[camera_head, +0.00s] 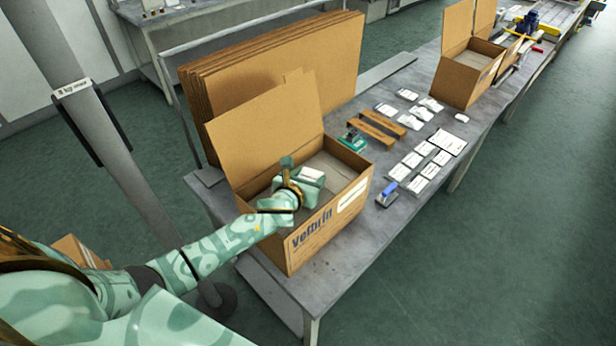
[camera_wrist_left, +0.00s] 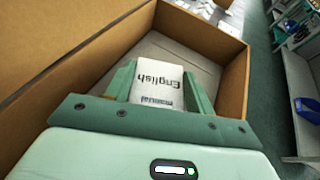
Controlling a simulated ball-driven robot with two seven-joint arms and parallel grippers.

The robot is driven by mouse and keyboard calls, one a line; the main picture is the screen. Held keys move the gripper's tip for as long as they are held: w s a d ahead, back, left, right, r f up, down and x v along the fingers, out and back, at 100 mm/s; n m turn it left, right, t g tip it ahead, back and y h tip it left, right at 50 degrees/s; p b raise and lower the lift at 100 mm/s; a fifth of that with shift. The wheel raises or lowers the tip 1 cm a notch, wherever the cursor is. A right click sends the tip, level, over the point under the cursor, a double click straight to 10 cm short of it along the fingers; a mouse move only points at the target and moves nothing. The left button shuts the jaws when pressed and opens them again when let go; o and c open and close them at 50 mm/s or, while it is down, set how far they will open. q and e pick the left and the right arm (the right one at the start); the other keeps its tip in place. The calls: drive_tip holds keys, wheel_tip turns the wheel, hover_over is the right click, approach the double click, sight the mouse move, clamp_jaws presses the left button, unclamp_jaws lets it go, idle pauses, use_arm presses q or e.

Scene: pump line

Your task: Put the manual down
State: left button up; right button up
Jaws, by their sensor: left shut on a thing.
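My left gripper (camera_head: 299,174) reaches over the open cardboard box (camera_head: 318,232) on the table. It is shut on a white manual, whose cover in the left wrist view (camera_wrist_left: 158,84) reads "English manual". The manual (camera_head: 312,174) sits between the two fingers (camera_wrist_left: 159,88), above or just inside the box opening; its exact height over the box bottom is hard to tell. The box has printed lettering and a white label on its front, and its back flap stands upright. A grey surface shows inside the box. My right gripper is not in view.
Flat cardboard sheets (camera_head: 270,65) stand behind the box. Right of it on the table (camera_head: 378,228) lie brown strips (camera_head: 378,130), white cards and manuals (camera_head: 412,160), a blue-handled tool (camera_head: 387,194) and a green item (camera_head: 352,141). Another open box (camera_head: 463,82) stands farther back.

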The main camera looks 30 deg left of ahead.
use_arm(q)
drive_tip(key=shift+f, duration=0.4)
drive_tip(key=o, duration=1)
drive_tip(key=shift+r, duration=0.15)
drive_tip(key=shift+s+r+p, duration=0.5)
drive_tip(key=shift+s+r, duration=0.05)
drive_tip(key=shift+r, duration=0.2)
drive_tip(key=p+v, duration=0.1)
drive_tip(key=v, duration=0.8)
drive_tip(key=shift+s+p, duration=0.2)
drive_tip(key=shift+p, duration=0.2)
drive_tip(key=shift+s+r, duration=0.3)
drive_tip(key=shift+s, duration=0.35)
